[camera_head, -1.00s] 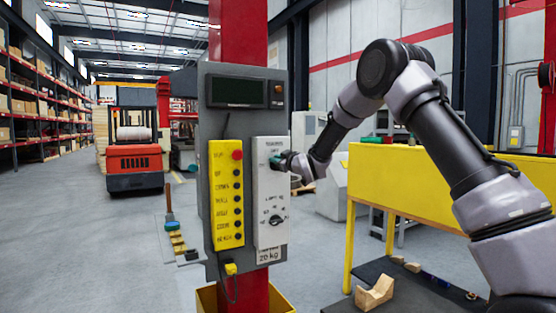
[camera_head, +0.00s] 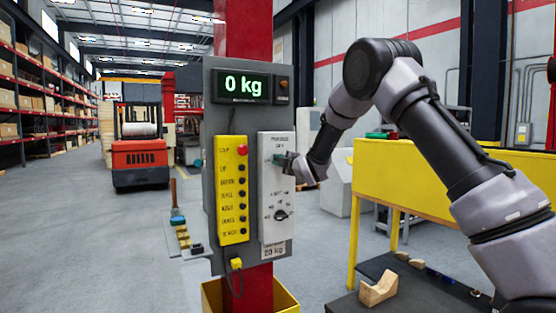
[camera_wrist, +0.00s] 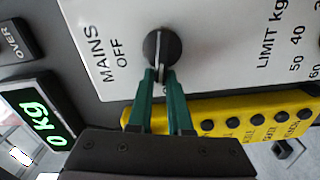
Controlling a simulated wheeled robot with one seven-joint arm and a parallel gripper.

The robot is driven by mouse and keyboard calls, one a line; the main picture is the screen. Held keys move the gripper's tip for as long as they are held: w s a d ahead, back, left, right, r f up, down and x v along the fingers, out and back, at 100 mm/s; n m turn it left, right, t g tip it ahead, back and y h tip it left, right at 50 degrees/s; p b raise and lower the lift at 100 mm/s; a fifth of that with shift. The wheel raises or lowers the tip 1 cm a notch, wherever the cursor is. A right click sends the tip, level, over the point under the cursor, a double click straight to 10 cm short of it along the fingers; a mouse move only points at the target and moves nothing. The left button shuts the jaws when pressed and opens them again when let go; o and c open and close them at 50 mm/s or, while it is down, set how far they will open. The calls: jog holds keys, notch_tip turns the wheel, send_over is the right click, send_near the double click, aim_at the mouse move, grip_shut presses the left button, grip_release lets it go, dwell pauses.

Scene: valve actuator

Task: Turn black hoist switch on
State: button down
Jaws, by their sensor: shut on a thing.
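The black hoist switch (camera_wrist: 162,45) is a round knob with a raised grip on a white plate (camera_wrist: 112,20), beside the words MAINS and OFF. My gripper (camera_wrist: 160,76) has its green fingers shut on the knob's raised grip. In the head view my gripper (camera_head: 285,161) is at the upper part of the white plate (camera_head: 276,230) and hides most of this switch. The display (camera_head: 243,87) above is lit and reads 0 kg; it also shows in the wrist view (camera_wrist: 42,112).
A second black knob (camera_head: 280,215) sits lower on the white plate. A yellow button box (camera_head: 232,190) with a red button and several black ones hangs to the left. A yellow table (camera_head: 420,185) stands right. A red forklift (camera_head: 140,160) is behind left.

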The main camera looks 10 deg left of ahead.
jog(key=shift+w+d+f+n, duration=0.25)
jog(key=shift+d+f+n, duration=0.3)
jog(key=shift+n, duration=0.35)
jog(key=c, duration=0.8)
grip_release()
jog(key=shift+r, duration=0.1)
jog(key=shift+c, duration=0.2)
jog(key=shift+a+r, duration=0.15)
jog(key=shift+a, duration=0.1)
jog(key=shift+s+a, duration=0.1)
jog(key=shift+s, duration=0.1)
jog(key=v, duration=1)
jog(key=shift+d, duration=0.5)
jog(key=shift+s+d, duration=0.15)
